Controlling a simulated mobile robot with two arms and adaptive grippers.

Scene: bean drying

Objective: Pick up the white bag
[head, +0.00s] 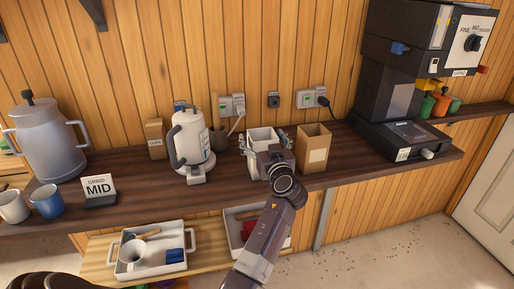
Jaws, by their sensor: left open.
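The white bag (261,133) stands upright on the dark wooden counter, its open top showing in the head view. My left gripper (264,143) is at the bag, with one finger to the left of it and one to the right. The gripper is open. The gripper body and wrist hide the lower front of the bag, so I cannot tell whether the fingers touch it. My right gripper is not in view.
A brown bag (313,154) stands close on the right, and a white kettle (190,143) on the left. A black grinder (385,95) stands farther right. A "MID" sign (99,188) and mugs are at the left. Trays (184,236) sit on a lower shelf.

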